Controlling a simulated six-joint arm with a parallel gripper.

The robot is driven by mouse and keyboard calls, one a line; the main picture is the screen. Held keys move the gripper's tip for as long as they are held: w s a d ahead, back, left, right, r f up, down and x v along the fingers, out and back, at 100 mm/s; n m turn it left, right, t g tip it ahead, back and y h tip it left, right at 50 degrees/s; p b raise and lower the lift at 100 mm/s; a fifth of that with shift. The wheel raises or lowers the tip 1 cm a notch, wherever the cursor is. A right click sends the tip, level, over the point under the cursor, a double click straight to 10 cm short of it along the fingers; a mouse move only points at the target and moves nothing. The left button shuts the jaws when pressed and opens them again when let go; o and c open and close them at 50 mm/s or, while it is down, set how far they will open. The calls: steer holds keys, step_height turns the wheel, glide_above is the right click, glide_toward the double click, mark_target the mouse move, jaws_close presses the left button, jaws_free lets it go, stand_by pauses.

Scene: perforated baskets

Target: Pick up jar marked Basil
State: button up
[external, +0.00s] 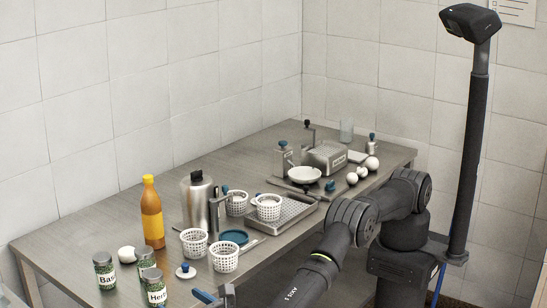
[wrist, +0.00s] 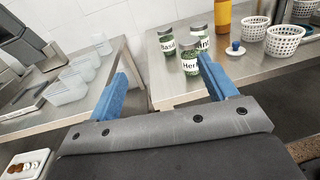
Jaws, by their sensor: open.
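The jar marked "Bas…" (external: 104,271) is a glass jar of green herbs with a grey lid, upright at the near left end of the steel table. It also shows in the wrist view (wrist: 167,43), left of two similar jars, and its label is partly turned away.
A yellow-orange bottle (external: 152,213), a white round item (external: 126,254) and a small blue-knobbed lid (external: 185,271) stand near the jars. White perforated baskets (external: 224,258) are to the right. In the wrist view, another table with clear containers (wrist: 70,84) is left, across a gap.

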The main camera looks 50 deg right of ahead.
step_height(320, 180, up, 12)
steer(key=w+d+f+m+g+y, duration=0.1)
steer(key=w+d+f+m+g, duration=0.15)
steer(key=w, duration=0.55)
steer(key=w+d+f+m+g, duration=0.1)
steer(key=w+d+m+g, duration=0.1)
steer(key=w+m+g, duration=0.35)
steer(key=w+d+f+m+g+y, duration=0.1)
steer(key=w+d+f+g, duration=0.1)
steer(key=w, duration=0.7)
steer(key=w+d+r+m+g+y, duration=0.5)
steer(key=w+d+r+m+y, duration=0.15)
steer(key=w+m, duration=0.45)
steer(key=m, duration=0.1)
glide_toward(107, 255)
steer(key=x, duration=0.7)
steer(key=shift+a+r, duration=0.15)
steer(key=shift+a, duration=0.15)
steer(key=shift+d+x, duration=0.15)
steer(key=shift+x, duration=1.3)
steer(key=shift+d+x, duration=0.15)
steer(key=shift+x, duration=1.3)
